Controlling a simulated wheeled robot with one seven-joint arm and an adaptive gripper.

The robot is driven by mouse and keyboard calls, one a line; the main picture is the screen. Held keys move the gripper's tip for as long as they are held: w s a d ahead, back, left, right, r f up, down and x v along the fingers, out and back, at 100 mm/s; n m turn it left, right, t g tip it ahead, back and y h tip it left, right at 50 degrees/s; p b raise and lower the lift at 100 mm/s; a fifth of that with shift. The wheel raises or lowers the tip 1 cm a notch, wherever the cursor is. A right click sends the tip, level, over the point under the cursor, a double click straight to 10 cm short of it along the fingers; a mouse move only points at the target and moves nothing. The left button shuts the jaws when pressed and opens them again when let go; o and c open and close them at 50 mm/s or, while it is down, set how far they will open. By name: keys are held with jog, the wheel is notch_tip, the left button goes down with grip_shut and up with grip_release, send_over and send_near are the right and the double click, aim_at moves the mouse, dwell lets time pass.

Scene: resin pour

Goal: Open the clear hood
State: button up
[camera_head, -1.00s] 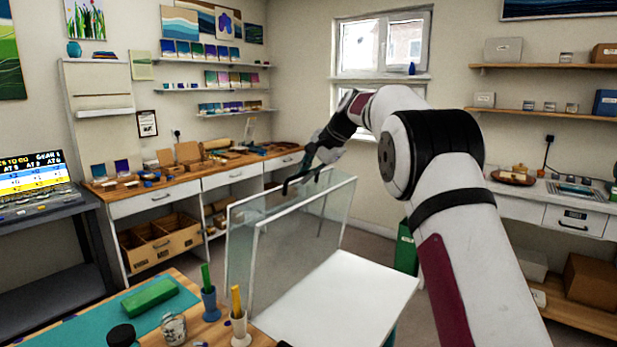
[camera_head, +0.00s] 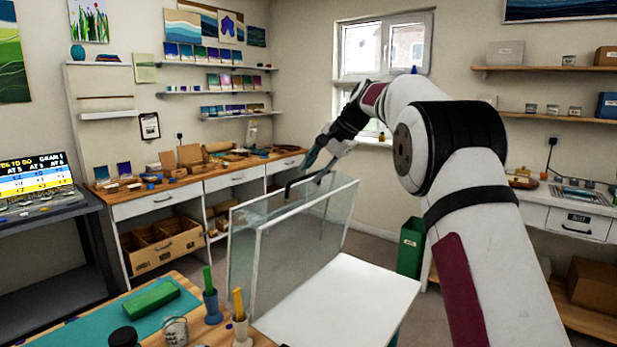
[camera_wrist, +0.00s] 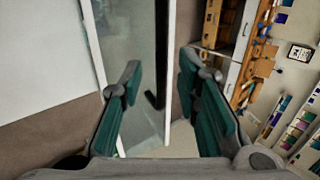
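The clear hood (camera_head: 285,240) stands as upright see-through panels along the left side of a white board (camera_head: 345,300). A black bar handle (camera_head: 303,180) shows at the hood's top edge in the head view. In the wrist view the dark handle (camera_wrist: 153,100) lies against the grey clear panel (camera_wrist: 135,60), between my fingers in the picture. My gripper (camera_wrist: 158,75) is open, with its two teal-padded fingers apart and nothing seen gripped. In the head view my gripper (camera_head: 322,157) is just above the hood's top edge; contact with the handle cannot be told.
A workbench with a teal mat (camera_head: 100,322), a green block (camera_head: 151,300), and cups with sticks is at the front left. A green bin (camera_head: 411,247) stands right of the hood. A back counter (camera_head: 200,185) and wall shelves hold craft items.

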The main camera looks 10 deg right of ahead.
jog(key=v, duration=0.8)
jog(key=shift+r, duration=0.15)
jog(key=shift+s, duration=0.1)
jog(key=s+a+r+n+g+h+p, duration=0.1)
jog(key=s+a+n, duration=0.15)
jog(key=s, duration=1.05)
jog(key=s+a+r+n+h+p, duration=0.1)
jog(key=s+a+n+h, duration=0.15)
jog(key=s, duration=1.05)
jog(key=s+f+n, duration=0.1)
jog(key=s+f, duration=0.3)
jog(key=s, duration=0.4)
jog(key=s+f+n+h+p, duration=0.1)
jog(key=s+f+n, duration=0.1)
jog(key=s+f, duration=0.3)
jog(key=s+f+n+g, duration=0.1)
jog(key=s+f, duration=0.4)
jog(key=s, duration=0.7)
jog(key=shift+a+n, duration=0.3)
jog(key=shift+n, duration=0.4)
